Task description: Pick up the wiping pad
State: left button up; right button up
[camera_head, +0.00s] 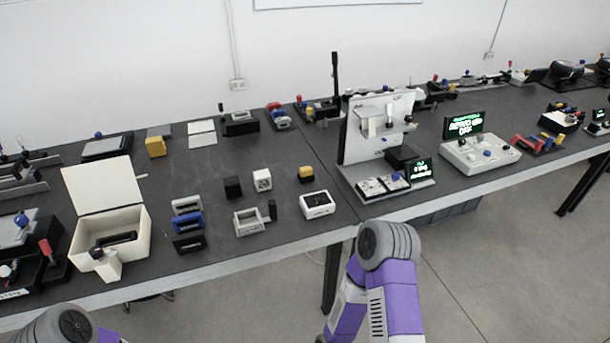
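I cannot tell for sure which object is the wiping pad. A small block with a yellow top and dark base (306,174) sits near the middle of the table. A larger yellow block (155,147) stands farther back on the left. Both rest on the dark table top, apart from my arms. Only upper parts of my two arms show, at the bottom left and bottom centre, in front of the table. Neither gripper is in the picture.
On the dark table (200,163) stand an open white box (84,228), grey and blue frames, a dark cube (232,187), a white cube (262,180) and a white device (317,204). A tall panel stand (352,135) rises at centre. The front table edge lies before my arms.

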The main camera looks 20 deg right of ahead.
aim_at(306, 174)
jog(key=u, duration=3.35)
jog(key=k, duration=1.7)
jog(key=z, duration=2.2)
